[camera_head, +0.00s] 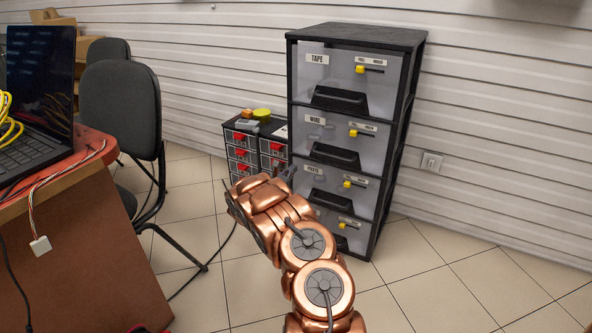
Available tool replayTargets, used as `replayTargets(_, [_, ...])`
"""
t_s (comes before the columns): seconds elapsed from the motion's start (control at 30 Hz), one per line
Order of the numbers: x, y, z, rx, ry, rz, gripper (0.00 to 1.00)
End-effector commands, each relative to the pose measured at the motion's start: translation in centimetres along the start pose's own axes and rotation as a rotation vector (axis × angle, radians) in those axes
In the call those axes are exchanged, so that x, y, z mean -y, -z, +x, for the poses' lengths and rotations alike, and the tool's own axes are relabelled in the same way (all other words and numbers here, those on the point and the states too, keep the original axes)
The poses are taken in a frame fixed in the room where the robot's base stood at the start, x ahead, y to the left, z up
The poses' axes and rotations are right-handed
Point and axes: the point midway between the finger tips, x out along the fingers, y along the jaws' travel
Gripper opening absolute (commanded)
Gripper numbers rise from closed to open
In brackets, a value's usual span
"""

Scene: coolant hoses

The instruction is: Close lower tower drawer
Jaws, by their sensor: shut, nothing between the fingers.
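A tall black-framed tower (418,52) with translucent grey drawers stands against the wall. Its upper two drawers read TAPE (317,58) and WIRE (314,120) and look shut. A third drawer (366,203) is below them. The lowest drawer (358,238) is partly hidden behind my copper arm, and I cannot tell whether it sticks out. Each drawer shows a yellow slider on its front. My gripper (287,173) is small and dark in this view, near the left edge of the tower front at third-drawer height. It is shut and empty; I cannot tell whether it touches the tower.
A small cabinet with red-handled drawers (243,153) stands left of the tower, with a yellow-green item (262,114) on top. A table (72,182) with a laptop (40,95) and cables is at left, beside a dark chair (122,110). The tiled floor at right is clear.

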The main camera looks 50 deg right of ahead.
Motion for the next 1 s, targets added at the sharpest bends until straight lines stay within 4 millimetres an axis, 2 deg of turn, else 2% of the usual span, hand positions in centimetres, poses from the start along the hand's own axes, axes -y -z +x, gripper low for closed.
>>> replayTargets(0.03, [-0.3,-0.4,-1.2,-0.002,-0.006,-0.003,0.00])
replayTargets(0.2, [-0.2,-0.2,-4.5,-0.006,-0.006,-0.006,0.00])
replayTargets(0.4, [-0.1,-0.1,-7.6,-0.004,-0.003,-0.005,0.00])
replayTargets(0.6, [0.1,0.1,-9.1,-0.004,0.000,-0.003,0.00])
replayTargets(0.87, [0.1,0.2,-9.4,-0.004,0.000,-0.002,0.00])
replayTargets(0.93, [0.1,-0.1,-9.4,-0.003,0.002,0.000,0.00])
replayTargets(1.0, [0.3,-1.1,-9.4,0.002,0.013,0.007,0.00])
